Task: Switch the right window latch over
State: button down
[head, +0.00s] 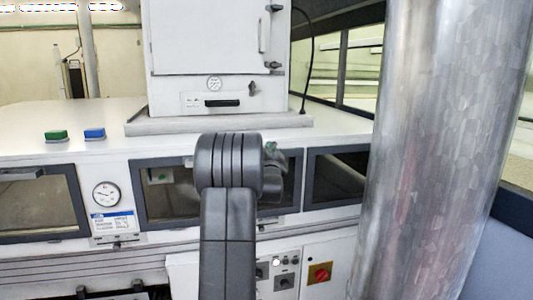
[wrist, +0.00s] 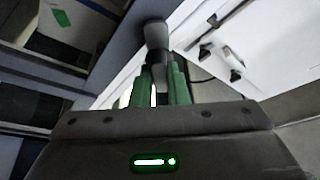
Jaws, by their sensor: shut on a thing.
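My gripper shows in the wrist view (wrist: 165,74), its two green fingers shut on a grey, rounded latch handle (wrist: 156,36). The handle stands out from the dark window frame beside the white panel, and its lower end is between the fingertips. In the head view my gripper (head: 272,160) is at the frame between the middle window (head: 172,203) and the right window (head: 340,177). My arm hides part of it there, and the latch itself cannot be made out in that view.
A white cabinet (head: 208,40) stands on the white top. A green block (head: 56,135) and a blue block (head: 94,134) lie at its left. A gauge (head: 106,195) is left of the middle window. A large metal column (head: 430,150) blocks the right side. A red switch (head: 320,273) is below.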

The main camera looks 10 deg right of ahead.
jog(key=shift+a+r+m+g+h+p, duration=0.1)
jog(key=shift+r+m+g+h+p, duration=0.3)
jog(key=shift+m, duration=1.15)
jog(key=shift+r+m+g+p, duration=0.15)
jog(key=shift+m+g, duration=0.5)
jog(key=shift+m, duration=0.85)
jog(key=shift+a+r+m+g+h+p, duration=0.1)
jog(key=shift+r+m+g+h+p, duration=0.3)
jog(key=shift+m, duration=1.15)
jog(key=shift+f+g+y, duration=0.2)
jog(key=shift+g+y, duration=0.05)
jog(key=shift+y, duration=0.05)
jog(key=c, duration=1.7)
grip_release()
jog(key=shift+c, duration=0.2)
jog(key=o, duration=0.3)
jog(key=shift+a, duration=0.15)
jog(key=shift+o, duration=0.2)
jog(key=b+v, duration=0.3)
jog(key=v, duration=1)
jog(key=shift+s+a, duration=0.25)
jog(key=shift+s, duration=0.05)
